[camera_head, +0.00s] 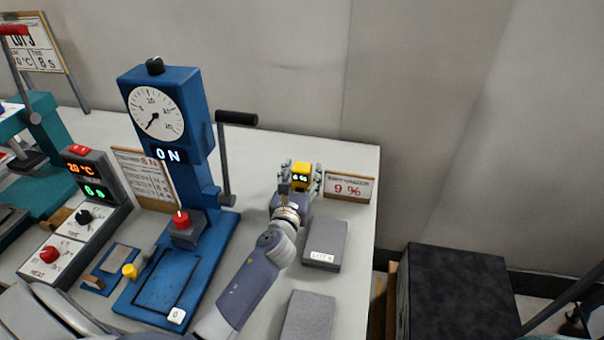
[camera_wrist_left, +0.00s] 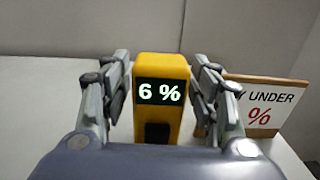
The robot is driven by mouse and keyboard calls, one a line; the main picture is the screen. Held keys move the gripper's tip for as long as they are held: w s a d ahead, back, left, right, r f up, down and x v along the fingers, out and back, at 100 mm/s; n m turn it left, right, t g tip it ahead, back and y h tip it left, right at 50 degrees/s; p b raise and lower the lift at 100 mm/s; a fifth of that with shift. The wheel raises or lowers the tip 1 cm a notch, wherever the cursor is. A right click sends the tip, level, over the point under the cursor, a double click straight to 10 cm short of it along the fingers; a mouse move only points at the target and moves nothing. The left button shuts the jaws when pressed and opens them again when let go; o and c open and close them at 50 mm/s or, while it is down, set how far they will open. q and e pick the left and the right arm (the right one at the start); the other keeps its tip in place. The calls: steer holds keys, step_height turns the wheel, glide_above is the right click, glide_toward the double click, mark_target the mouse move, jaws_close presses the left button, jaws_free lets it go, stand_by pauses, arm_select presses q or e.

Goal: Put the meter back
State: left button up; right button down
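The yellow meter (camera_head: 302,171) with a lit display stands upright near the back right of the table. In the left wrist view the meter (camera_wrist_left: 161,75) reads 6 %. My left gripper (camera_head: 300,180) reaches it from the front, with one finger on each side. In the left wrist view my left gripper (camera_wrist_left: 163,90) has visible gaps between its fingers and the meter, so the fingers look apart from it. The meter's lower part is hidden behind the gripper body. My right gripper is in neither view.
A small sign reading 9 % (camera_head: 349,187) stands close right of the meter. A grey block labelled LOT 5 (camera_head: 325,244) and another grey block (camera_head: 308,316) lie nearer. A blue press (camera_head: 172,110) with a lever stands left. The table's right edge is near.

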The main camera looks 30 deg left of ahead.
arm_select(q)
steer(key=shift+r, duration=0.15)
steer(key=v, duration=1.1)
steer(key=shift+b, duration=0.4)
steer(key=shift+s+d, duration=0.15)
steer(key=shift+s, duration=0.35)
